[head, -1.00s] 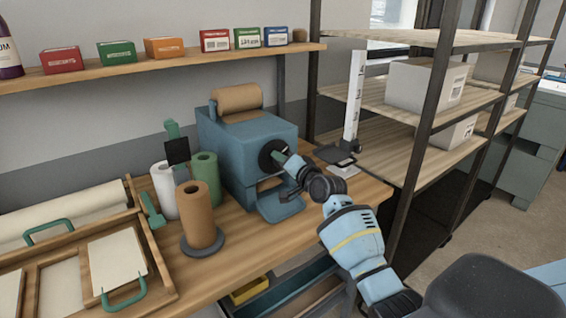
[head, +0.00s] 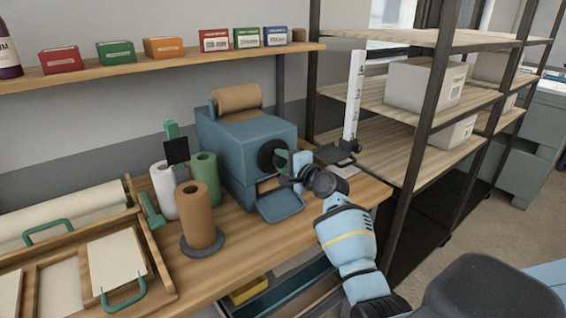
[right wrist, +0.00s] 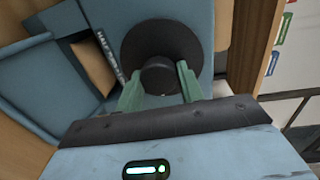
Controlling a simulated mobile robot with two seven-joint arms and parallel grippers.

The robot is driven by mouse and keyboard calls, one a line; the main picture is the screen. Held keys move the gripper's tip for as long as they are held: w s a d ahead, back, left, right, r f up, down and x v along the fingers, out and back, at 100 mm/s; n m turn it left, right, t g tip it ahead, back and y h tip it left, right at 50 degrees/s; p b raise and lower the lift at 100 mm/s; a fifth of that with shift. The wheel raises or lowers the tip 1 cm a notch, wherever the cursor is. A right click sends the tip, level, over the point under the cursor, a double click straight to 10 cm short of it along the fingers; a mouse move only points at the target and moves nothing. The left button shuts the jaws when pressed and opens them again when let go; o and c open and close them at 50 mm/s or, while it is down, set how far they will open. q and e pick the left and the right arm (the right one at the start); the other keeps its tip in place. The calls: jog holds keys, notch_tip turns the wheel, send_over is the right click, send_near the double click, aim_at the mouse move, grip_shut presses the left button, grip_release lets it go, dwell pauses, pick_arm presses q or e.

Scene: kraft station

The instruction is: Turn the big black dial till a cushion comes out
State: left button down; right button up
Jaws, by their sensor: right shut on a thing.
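The big black dial (head: 270,155) is on the front of the blue machine (head: 240,140), above its small blue tray (head: 280,206). The tray looks empty. In the right wrist view the dial (right wrist: 160,45) is a black disc with a round raised knob (right wrist: 158,78) in its middle. My right gripper (head: 288,166) is at the dial, its green fingers on either side of the knob and shut on it. A brown patch (right wrist: 95,65) shows between the machine's body and the tray; I cannot tell if it is paper. My left gripper is out of view.
A brown roll (head: 237,98) sits on the machine. Brown (head: 197,215), white (head: 163,188) and green (head: 205,172) rolls stand to its left. A white upright scale (head: 353,95) and shelving (head: 400,95) are to the right. Open drawers lie below the table's front.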

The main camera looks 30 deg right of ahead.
dwell(0.4)
jog(key=o, duration=1)
jog(key=shift+s+d+r, duration=0.1)
jog(key=shift+s, duration=1.2)
jog(key=shift+s+d+r, duration=0.1)
jog(key=shift+s+d, duration=0.05)
jog(key=shift+s, duration=1.1)
jog(key=shift+s+d+r, duration=0.1)
jog(key=shift+s, duration=1.2)
